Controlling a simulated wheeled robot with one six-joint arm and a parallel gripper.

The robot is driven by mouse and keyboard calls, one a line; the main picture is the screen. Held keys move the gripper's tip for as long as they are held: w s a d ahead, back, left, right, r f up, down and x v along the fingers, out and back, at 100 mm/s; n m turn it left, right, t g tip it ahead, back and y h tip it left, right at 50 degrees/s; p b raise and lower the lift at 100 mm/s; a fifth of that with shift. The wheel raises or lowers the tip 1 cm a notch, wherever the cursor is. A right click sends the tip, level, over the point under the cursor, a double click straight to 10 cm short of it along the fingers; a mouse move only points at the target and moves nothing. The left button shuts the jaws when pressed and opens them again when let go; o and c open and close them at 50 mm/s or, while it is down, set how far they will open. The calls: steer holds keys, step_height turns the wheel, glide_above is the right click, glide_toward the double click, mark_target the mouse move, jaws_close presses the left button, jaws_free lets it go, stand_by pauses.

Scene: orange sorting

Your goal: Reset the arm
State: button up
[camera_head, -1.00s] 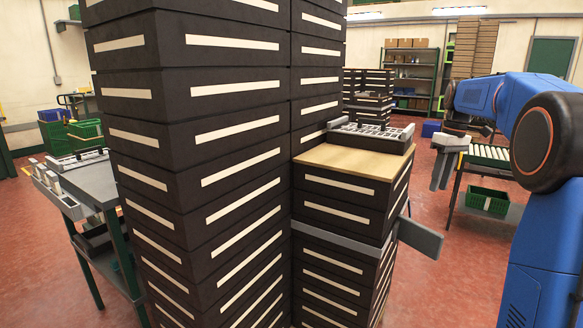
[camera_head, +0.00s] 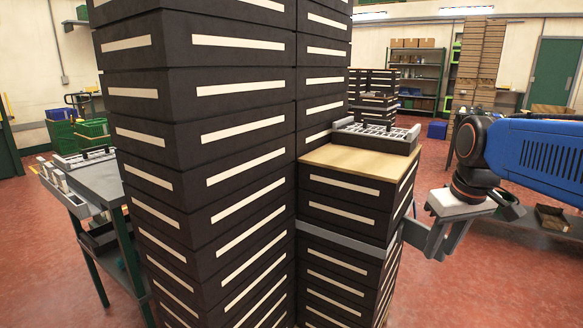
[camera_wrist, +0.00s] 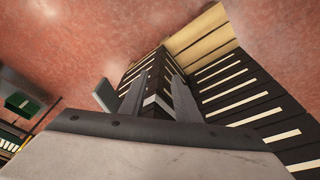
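My arm (camera_head: 545,150) reaches in from the right in the head view, bent so that the wrist is low. My gripper (camera_head: 443,243) hangs just right of the shorter stack of black boxes (camera_head: 345,225). Its two grey fingers stand apart with nothing visible between them. In the wrist view my gripper (camera_wrist: 158,95) shows its fingers spread, with black boxes behind the gap. I cannot tell whether the fingers touch the stack or the grey bar (camera_head: 345,240) around it.
Tall stacks of black boxes (camera_head: 225,130) fill the middle of the head view. A grey tray (camera_head: 375,138) rests on the shorter stack's wooden top (camera_head: 345,159). A workbench (camera_head: 95,185) stands at the left. Red floor (camera_head: 480,295) is open at lower right.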

steer(key=s+a+f+m+t, duration=0.1)
steer(key=s+a+f+t, duration=0.1)
steer(key=s+f, duration=0.9)
steer(key=s+a, duration=0.1)
steer(key=s, duration=0.2)
steer(key=shift+a+m, duration=0.2)
steer(key=shift+m, duration=0.2)
steer(key=shift+a, duration=0.15)
